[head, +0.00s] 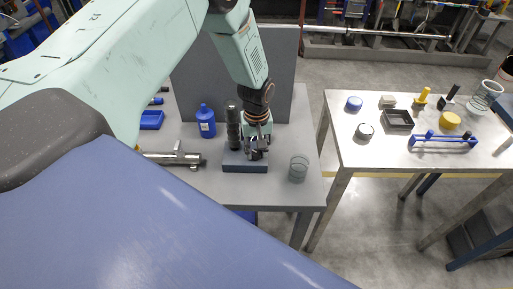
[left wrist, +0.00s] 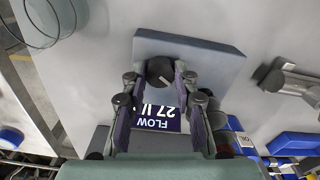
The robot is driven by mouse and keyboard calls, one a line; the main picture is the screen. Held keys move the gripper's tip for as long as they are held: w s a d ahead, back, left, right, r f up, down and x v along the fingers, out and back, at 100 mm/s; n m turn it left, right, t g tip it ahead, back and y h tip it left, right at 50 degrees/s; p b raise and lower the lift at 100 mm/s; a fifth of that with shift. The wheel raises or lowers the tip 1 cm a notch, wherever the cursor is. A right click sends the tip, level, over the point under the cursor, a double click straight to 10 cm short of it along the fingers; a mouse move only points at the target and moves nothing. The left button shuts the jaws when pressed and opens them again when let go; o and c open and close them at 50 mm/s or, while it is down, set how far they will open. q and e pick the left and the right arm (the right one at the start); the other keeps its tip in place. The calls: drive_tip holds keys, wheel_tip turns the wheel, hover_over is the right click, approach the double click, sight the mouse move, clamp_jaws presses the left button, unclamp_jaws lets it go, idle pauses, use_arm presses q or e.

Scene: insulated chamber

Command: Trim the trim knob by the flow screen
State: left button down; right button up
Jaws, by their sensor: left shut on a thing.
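The trim knob (left wrist: 161,73) is a dark round knob with a pale pointer mark, on a blue-grey box (left wrist: 215,60). The flow screen (left wrist: 157,118) on the same box shows upside down in the left wrist view, with "FLOW" and digits that look like 27.1, partly covered by my fingers. My left gripper (left wrist: 160,78) has its two fingers on either side of the knob, shut on it. In the head view my left gripper (head: 257,150) reaches down from above onto the box (head: 245,167) and hides the knob. My right gripper is not in view.
A metal fitting (head: 178,157) lies further left. A clear glass (head: 298,168) stands to the right. A second table (head: 385,153) holds several small items.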

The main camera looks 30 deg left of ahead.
sight(256, 152)
use_arm(q)
drive_tip(key=c, duration=1)
unclamp_jaws()
drive_tip(key=shift+r, duration=0.1)
wheel_tip(256, 152, up, 12)
